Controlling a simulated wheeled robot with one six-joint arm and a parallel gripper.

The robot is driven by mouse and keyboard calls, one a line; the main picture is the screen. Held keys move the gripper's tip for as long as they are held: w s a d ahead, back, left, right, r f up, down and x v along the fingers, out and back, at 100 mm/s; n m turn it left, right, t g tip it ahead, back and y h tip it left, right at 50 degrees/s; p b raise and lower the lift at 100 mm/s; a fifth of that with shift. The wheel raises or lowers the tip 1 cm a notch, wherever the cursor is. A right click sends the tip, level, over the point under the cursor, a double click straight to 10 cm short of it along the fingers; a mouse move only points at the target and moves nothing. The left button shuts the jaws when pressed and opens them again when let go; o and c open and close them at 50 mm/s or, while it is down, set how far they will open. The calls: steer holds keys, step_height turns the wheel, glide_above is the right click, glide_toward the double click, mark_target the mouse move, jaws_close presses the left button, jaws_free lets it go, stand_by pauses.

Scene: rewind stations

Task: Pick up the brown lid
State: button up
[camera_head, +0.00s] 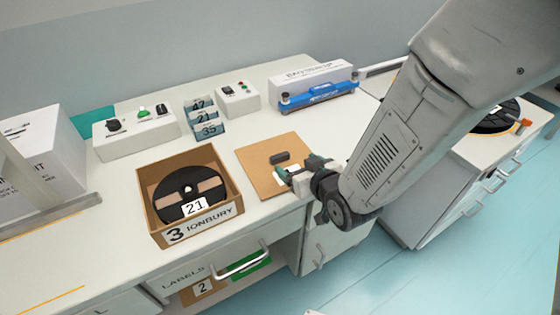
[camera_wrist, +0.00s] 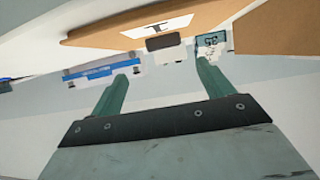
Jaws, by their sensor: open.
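The brown lid (camera_head: 256,178) lies flat on the white worktop, right of the open cardboard box. A small dark grey handle (camera_head: 280,157) stands up on it. My gripper (camera_head: 291,173) is just above the lid's right side, close to the handle but apart from it, and partly covers the lid. In the wrist view, the lid (camera_wrist: 100,34) crosses the top, and its handle (camera_wrist: 163,43) shows beyond and between my open, empty green fingers (camera_wrist: 163,78). I cannot tell the exact gap.
The cardboard box (camera_head: 191,238) holds a black reel (camera_head: 172,189) tagged 21. Behind are number tags (camera_head: 205,117), control boxes (camera_head: 137,131), and a blue device (camera_head: 318,95) before a white carton (camera_head: 311,75). An open drawer (camera_head: 240,262) hangs below. The worktop's front edge is near the lid.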

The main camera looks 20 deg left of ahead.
mark_target(281, 157)
steer(key=shift+w+a+f, duration=0.1)
steer(key=shift+a+f, duration=0.15)
steer(key=shift+a, duration=0.1)
steer(key=x, duration=0.7)
steer(key=shift+a+f, duration=0.15)
steer(key=shift+f, duration=0.1)
steer(key=c, duration=1.1)
